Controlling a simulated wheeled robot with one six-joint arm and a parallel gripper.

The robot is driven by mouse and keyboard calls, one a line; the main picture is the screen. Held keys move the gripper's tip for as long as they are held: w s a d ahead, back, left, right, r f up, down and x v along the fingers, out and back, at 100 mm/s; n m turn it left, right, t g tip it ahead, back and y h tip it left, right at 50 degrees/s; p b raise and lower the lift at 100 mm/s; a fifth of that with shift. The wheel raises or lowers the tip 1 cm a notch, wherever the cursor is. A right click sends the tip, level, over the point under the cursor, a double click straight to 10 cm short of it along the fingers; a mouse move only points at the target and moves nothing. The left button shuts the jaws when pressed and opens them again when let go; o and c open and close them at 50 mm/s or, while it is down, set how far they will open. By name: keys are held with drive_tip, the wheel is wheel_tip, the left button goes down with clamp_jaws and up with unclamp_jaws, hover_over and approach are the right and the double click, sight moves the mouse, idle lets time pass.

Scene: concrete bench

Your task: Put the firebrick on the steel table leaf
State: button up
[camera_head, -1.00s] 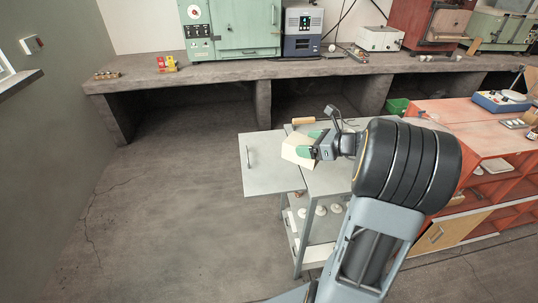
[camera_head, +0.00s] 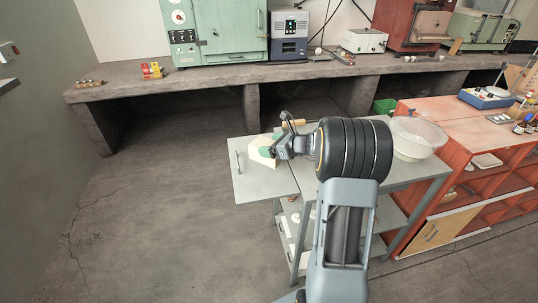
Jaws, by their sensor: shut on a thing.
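The cream firebrick (camera_head: 262,151) is in my gripper (camera_head: 271,149), which is shut on it. The green finger pads press on the brick, and part of the brick is hidden behind them. The steel table leaf (camera_head: 262,184) is the pale grey flap on the left side of the steel table, with a handle near its left edge. The brick shows over the far part of the leaf, near the seam with the table top. I cannot tell whether it touches the leaf or hangs above it.
The steel table (camera_head: 308,180) also bears a clear basin (camera_head: 417,138) at right and a wooden-handled thing (camera_head: 293,122) at the back. An orange shelf unit (camera_head: 460,150) stands at right. The concrete bench (camera_head: 210,78) runs along the wall. The near leaf and the floor at left are clear.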

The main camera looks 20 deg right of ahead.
drive_tip(key=shift+w+a+f, duration=0.1)
drive_tip(key=shift+w+f, duration=0.05)
drive_tip(key=shift+f, duration=0.05)
drive_tip(key=shift+w+a+f, duration=0.1)
drive_tip(key=shift+w+f, duration=0.05)
drive_tip(key=shift+f, duration=0.75)
drive_tip(key=shift+w+a+f, duration=0.1)
drive_tip(key=shift+f, duration=0.8)
drive_tip(key=shift+f+b, duration=0.15)
drive_tip(key=shift+b, duration=0.2)
drive_tip(key=o, duration=1.1)
